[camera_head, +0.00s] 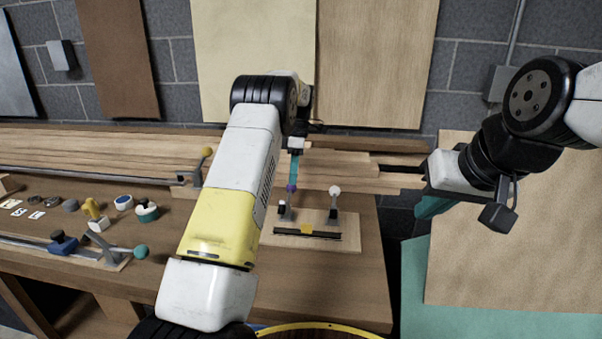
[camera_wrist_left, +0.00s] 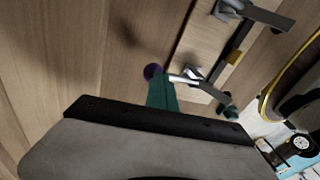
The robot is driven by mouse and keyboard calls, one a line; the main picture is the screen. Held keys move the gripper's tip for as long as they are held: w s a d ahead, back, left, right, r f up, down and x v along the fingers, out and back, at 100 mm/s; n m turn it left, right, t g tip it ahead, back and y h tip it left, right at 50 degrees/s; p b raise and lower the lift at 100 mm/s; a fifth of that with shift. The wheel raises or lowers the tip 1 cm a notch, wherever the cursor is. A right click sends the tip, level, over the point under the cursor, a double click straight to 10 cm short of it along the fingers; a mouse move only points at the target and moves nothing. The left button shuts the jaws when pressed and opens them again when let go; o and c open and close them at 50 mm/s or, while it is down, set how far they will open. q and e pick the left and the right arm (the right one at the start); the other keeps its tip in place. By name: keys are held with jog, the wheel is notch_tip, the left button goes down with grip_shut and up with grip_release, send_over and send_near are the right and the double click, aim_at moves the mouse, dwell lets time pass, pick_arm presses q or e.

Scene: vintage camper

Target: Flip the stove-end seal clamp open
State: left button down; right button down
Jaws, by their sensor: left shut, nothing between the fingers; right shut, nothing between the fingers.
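Two toggle clamps stand on a light wooden board (camera_head: 345,243) on the bench. One has a purple knob (camera_head: 291,188), the other a white knob (camera_head: 335,190). Both levers look raised; which clamp is the stove-end one I cannot tell. A dark seal strip (camera_head: 322,236) with a yellow block lies in front of them. My left gripper (camera_head: 294,178) is shut and empty, its teal fingers pointing down beside the purple knob, which also shows in the left wrist view (camera_wrist_left: 153,71); contact is unclear. My right gripper (camera_head: 428,208) is shut, empty, off the bench's right side.
Another clamp with a yellow knob (camera_head: 206,152) stands behind left. A blue clamp (camera_head: 63,243) and a lever with a teal knob (camera_head: 140,252) are at the left, near small pots. Stacked planks (camera_head: 90,150) line the back. A yellow-rimmed round thing (camera_head: 315,326) is at the front.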

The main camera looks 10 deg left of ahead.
pick_arm(q)
jog(key=shift+f, duration=0.3)
jog(key=v, duration=0.8)
jog(key=shift+r, duration=0.2)
jog(key=shift+s, duration=0.1)
